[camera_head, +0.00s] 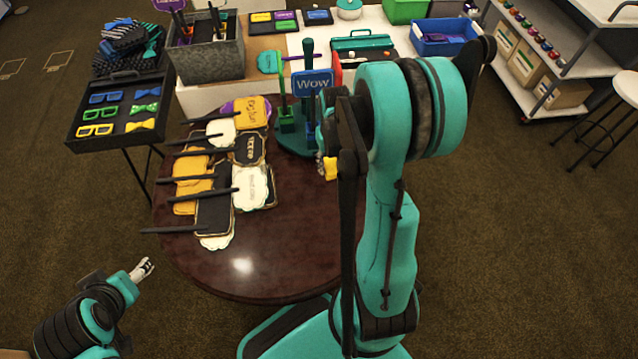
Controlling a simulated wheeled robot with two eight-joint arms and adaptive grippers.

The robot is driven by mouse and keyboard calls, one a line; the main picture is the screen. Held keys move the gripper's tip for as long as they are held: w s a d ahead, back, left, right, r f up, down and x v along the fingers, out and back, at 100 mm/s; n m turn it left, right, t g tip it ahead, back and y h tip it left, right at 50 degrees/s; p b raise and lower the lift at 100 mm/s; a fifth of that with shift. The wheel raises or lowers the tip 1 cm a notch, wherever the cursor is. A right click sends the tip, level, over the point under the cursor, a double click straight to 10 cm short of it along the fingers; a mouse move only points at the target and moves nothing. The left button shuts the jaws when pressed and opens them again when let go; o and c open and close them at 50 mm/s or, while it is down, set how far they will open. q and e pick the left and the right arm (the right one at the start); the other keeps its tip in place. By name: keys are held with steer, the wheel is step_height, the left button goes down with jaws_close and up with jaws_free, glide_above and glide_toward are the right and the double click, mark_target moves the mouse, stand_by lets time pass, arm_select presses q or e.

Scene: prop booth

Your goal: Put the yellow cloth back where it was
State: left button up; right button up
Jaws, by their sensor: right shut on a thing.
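A small piece of yellow cloth (331,168) shows just left of my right forearm, over the dark round table. My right gripper (324,150) is mostly hidden behind my own arm. It is shut on the yellow cloth, which hangs at its tips beside the green sign stand (296,143). I cannot tell whether the cloth touches the table. My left gripper (143,268) is at the lower left, off the table's edge and away from the cloth. Its fingers are too small to judge.
The round table (290,240) holds several stick signs (215,190) on its left; its front is clear. A tray of glasses and bow ties (117,108) stands left. Behind are a grey bin (207,60), a teal toolbox (362,46) and a blue bin (443,45).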

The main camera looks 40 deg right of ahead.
steer(key=s+d+m, duration=0.2)
steer(key=s+d, duration=0.3)
steer(key=d, duration=0.1)
steer(key=b, duration=0.4)
glide_above(322, 186)
step_height(322, 186, down, 7)
step_height(322, 186, down, 4)
steer(key=shift+f+b, duration=0.1)
steer(key=shift+b, duration=0.95)
